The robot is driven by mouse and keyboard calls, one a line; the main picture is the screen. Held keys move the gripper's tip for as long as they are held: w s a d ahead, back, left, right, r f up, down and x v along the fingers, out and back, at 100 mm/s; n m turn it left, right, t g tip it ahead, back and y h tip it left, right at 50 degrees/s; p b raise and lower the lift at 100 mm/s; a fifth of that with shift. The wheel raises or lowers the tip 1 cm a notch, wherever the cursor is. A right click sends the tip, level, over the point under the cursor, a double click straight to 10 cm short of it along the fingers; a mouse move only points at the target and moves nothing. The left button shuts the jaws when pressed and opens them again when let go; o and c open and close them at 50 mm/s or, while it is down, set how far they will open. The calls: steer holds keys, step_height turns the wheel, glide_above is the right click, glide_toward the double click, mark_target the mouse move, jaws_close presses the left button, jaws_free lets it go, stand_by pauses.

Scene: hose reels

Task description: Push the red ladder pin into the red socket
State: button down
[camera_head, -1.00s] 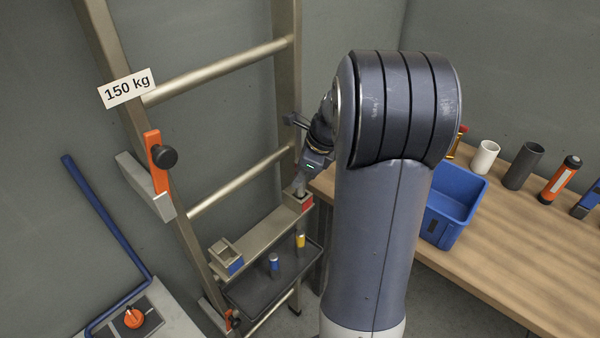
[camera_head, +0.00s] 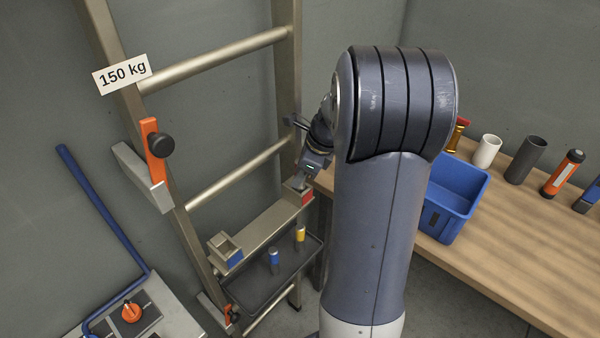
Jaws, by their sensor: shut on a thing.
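The red socket (camera_head: 307,197) is a small box-like holder with a red face. It sits at the right end of a tan metal bar across the ladder (camera_head: 283,80). My gripper (camera_head: 301,186) points down into the top of this socket, with its fingers close together at the opening. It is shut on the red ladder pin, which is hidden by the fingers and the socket. How deep the pin sits cannot be told.
A blue-faced open socket (camera_head: 226,251) is at the bar's left end. A dark tray (camera_head: 262,291) below holds a blue pin (camera_head: 274,262) and a yellow pin (camera_head: 300,236). A wooden bench (camera_head: 495,240) with a blue bin (camera_head: 445,210) stands right.

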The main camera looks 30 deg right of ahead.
steer(key=shift+f+b, duration=0.4)
steer(key=shift+f, duration=0.4)
steer(key=c, duration=1.1)
jaws_free()
steer(key=shift+c, duration=0.2)
steer(key=shift+r, duration=0.1)
steer(key=v, duration=1)
steer(key=shift+r, duration=0.4)
steer(key=shift+s+f, duration=0.1)
steer(key=shift+f, duration=0.05)
steer(key=x, duration=1)
steer(key=shift+f, duration=0.3)
steer(key=shift+r, duration=0.4)
